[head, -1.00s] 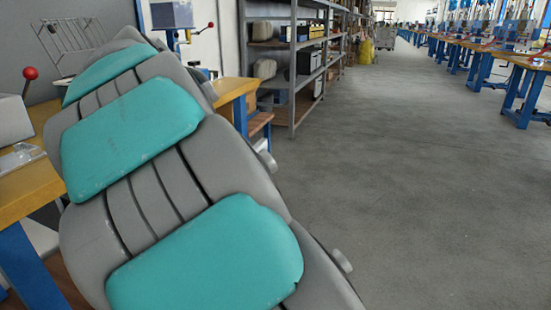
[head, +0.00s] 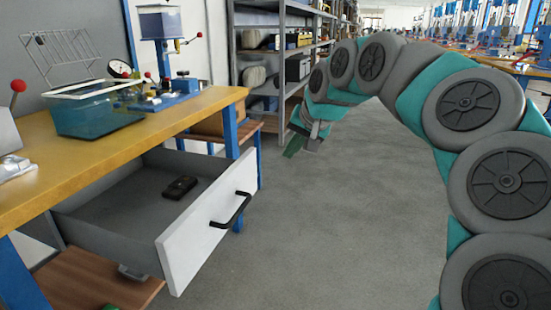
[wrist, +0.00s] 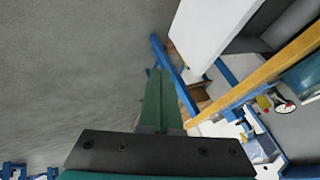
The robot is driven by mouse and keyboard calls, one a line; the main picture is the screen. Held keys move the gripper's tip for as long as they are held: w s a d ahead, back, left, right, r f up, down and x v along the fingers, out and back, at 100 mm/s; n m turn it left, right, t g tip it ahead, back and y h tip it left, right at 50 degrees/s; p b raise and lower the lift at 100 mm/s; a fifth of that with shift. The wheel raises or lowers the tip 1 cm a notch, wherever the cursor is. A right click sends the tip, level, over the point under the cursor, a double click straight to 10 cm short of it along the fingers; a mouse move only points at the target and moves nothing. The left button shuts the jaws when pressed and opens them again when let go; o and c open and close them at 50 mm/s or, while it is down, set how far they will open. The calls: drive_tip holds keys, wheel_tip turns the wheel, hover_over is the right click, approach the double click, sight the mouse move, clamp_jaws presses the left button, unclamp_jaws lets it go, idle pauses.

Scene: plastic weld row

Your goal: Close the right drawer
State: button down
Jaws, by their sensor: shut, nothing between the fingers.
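The drawer (head: 110,205) under the wooden workbench is pulled well out, with its grey inside showing. Its white front panel (head: 205,235) has a black bar handle (head: 232,211) and faces right. The white panel (wrist: 207,30) also shows at the top of the wrist view. My gripper (head: 294,146) hangs over the floor, right of the drawer and beyond its front, apart from the handle.
A dark object (head: 180,187) lies in the drawer. The workbench (head: 130,135) carries a blue-green bin (head: 100,113) and a small press (head: 165,60). Shelving (head: 295,50) stands behind my gripper. Open floor (head: 310,230) lies right of the drawer.

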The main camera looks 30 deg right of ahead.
sight(185, 153)
drive_tip(key=w+a+f, duration=0.2)
drive_tip(key=w+f, duration=0.5)
drive_tip(key=w, duration=0.1)
drive_tip(key=shift+w+a+f+p, duration=0.2)
drive_tip(key=shift+w+a+p, duration=0.05)
drive_tip(key=shift+w+p, duration=0.15)
drive_tip(key=w+a, duration=0.5)
drive_tip(key=w, duration=0.1)
drive_tip(key=w+a+p, duration=0.1)
drive_tip(key=w+a, duration=0.4)
drive_tip(key=w, duration=0.2)
drive_tip(key=w+a+p, duration=0.1)
drive_tip(key=w+a, duration=0.4)
drive_tip(key=w, duration=0.1)
drive_tip(key=shift+w+a, duration=0.15)
drive_tip(key=shift+w, duration=0.15)
drive_tip(key=shift+s, duration=0.1)
